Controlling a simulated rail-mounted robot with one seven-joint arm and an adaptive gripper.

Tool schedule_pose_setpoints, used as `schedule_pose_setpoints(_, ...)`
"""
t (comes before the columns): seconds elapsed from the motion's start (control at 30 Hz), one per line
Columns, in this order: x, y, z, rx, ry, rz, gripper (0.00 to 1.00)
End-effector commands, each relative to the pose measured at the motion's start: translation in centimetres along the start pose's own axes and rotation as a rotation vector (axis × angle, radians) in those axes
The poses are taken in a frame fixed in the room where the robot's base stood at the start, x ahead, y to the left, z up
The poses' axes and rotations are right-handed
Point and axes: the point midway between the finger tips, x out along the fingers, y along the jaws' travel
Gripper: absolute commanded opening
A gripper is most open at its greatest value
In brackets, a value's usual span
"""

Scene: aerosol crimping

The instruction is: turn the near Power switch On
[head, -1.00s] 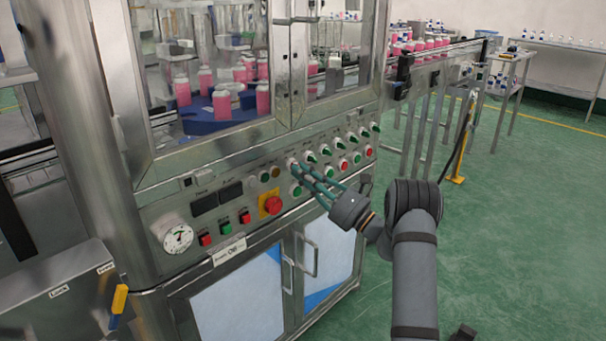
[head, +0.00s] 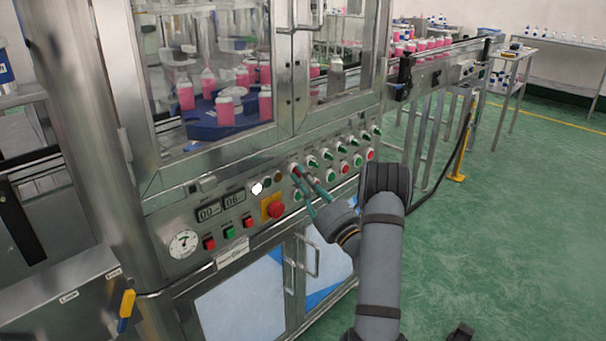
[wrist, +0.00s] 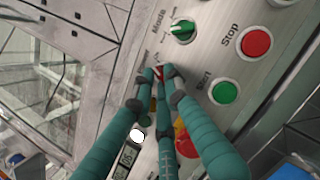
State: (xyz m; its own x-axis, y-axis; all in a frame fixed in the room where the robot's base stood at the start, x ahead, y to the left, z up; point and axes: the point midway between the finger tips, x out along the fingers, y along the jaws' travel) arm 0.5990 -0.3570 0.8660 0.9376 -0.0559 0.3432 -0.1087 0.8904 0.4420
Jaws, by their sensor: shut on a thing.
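The near Power switch (wrist: 160,72) shows as a small red knob between my fingertips in the wrist view, mostly hidden by them. It sits at the near end of the knob row on the machine's sloped panel. My gripper (head: 302,174) has long teal fingers and reaches the panel from the right. In the wrist view my gripper (wrist: 157,80) is shut on the switch knob. The white lamp (head: 257,188) is lit, and the two digital displays (head: 221,205) show digits.
A green Mode knob (wrist: 183,31), a red Stop button (wrist: 256,43) and a green Start button (wrist: 225,92) lie close to my fingers. The red emergency stop (head: 276,209) is just left of them. Cabinet handles (head: 301,257) stick out below.

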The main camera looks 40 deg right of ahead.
Motion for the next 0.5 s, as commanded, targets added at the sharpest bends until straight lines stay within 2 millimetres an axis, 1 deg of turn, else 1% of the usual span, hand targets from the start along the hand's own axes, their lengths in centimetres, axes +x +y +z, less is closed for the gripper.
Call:
schedule_pose_setpoints(0.2,-0.01,0.09,-0.04,0.06,0.003,-0.025,0.0)
schedule_pose_setpoints(0.5,-0.05,0.06,-0.12,0.078,0.003,-0.032,0.0)
